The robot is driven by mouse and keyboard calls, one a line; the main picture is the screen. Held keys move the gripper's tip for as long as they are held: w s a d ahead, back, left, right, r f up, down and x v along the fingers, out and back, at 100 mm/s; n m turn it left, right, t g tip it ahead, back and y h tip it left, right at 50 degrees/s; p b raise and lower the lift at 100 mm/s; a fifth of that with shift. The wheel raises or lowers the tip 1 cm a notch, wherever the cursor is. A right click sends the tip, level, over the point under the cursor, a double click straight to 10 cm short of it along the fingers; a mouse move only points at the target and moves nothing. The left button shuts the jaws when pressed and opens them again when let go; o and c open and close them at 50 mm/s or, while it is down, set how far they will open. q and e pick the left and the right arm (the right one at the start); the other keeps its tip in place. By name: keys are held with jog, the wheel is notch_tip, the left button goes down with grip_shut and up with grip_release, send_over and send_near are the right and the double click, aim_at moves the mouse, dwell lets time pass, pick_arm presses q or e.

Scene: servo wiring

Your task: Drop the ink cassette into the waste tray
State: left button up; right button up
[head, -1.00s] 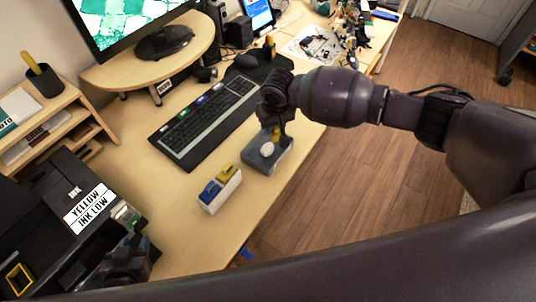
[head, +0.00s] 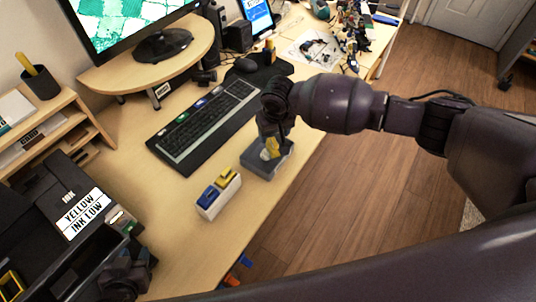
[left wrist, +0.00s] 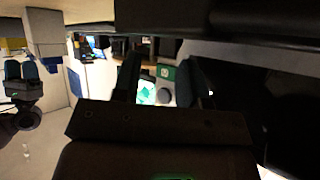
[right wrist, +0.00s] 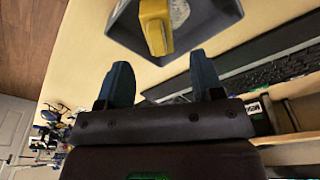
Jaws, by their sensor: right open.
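The yellow ink cassette (head: 270,149) is in the grey waste tray (head: 266,171), tilted against a pale oval thing. In the right wrist view the cassette (right wrist: 155,24) lies inside the tray walls (right wrist: 120,30), beyond my fingertips. My right gripper (right wrist: 158,75) is open and empty, its blue fingers apart. In the head view my right gripper (head: 272,138) hangs just above the tray and hides part of it. My left gripper (head: 122,283) is by the black printer, its fingers apart in the left wrist view (left wrist: 163,75).
A white holder (head: 209,208) with a blue and a yellow cassette stands beside the tray, near the desk edge. A keyboard (head: 205,125) lies behind it. The open black printer (head: 75,245) with a "YELLOW INK LOW" label is at left. Bare desk lies between.

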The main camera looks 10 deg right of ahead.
jog(key=shift+r, duration=0.1)
pick_arm(q)
jog(key=shift+w+r+p, duration=0.35)
jog(key=shift+r+p, duration=0.25)
jog(key=shift+r, duration=0.25)
pick_arm(e)
notch_tip(320, 180, up, 10)
jog(key=s, duration=0.1)
jog(key=shift+s+d+r, duration=0.15)
jog(key=shift+s+r, duration=0.1)
pick_arm(q)
jog(key=shift+s, duration=0.1)
